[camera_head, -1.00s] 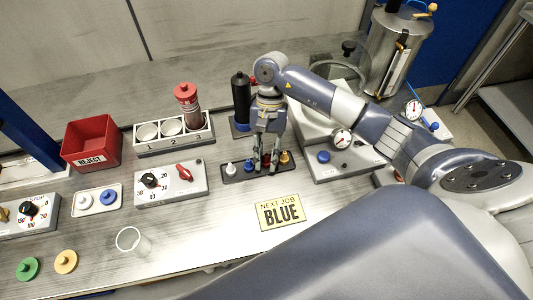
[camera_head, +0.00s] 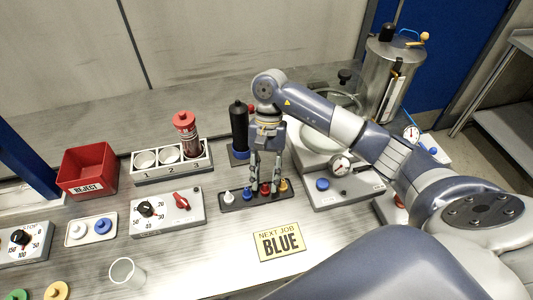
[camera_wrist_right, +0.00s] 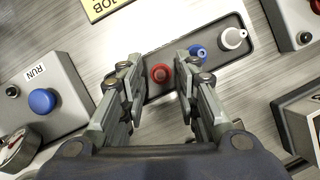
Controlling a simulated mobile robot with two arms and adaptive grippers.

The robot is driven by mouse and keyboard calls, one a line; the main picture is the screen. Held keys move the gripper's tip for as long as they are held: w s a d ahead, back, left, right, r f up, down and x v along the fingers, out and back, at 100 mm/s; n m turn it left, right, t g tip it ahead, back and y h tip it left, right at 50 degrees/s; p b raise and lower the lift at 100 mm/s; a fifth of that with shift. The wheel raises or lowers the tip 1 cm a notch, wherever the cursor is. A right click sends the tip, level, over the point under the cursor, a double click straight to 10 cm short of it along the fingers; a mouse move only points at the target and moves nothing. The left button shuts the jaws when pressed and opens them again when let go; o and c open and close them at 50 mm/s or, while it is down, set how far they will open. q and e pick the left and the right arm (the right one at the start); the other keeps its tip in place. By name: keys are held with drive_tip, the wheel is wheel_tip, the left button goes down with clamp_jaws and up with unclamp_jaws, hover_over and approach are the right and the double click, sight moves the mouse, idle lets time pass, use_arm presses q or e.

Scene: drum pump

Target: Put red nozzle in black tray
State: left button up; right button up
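A white nozzle (camera_head: 229,198) is at the tray's left end. My right gripper (camera_head: 265,189) is open, with its fingers down on either side of the red nozzle. In the right wrist view, the red nozzle (camera_wrist_right: 160,73) shows between the spread fingertips (camera_wrist_right: 160,82), with gaps on both sides. My left gripper is not in view.
A black bottle (camera_head: 239,127) stands behind the tray. A dial box (camera_head: 168,212) is to its left and a pump unit with a gauge (camera_head: 340,165) to its right. A yellow "BLUE" job card (camera_head: 279,241) lies in front. A clear cup (camera_head: 125,273) stands front left.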

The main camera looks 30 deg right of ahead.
drive_tip(key=b+v, duration=0.1)
drive_tip(key=v, duration=0.8)
drive_tip(key=shift+w+r+b, duration=0.15)
drive_tip(key=shift+r+b, duration=0.1)
drive_tip(key=shift+b, duration=0.1)
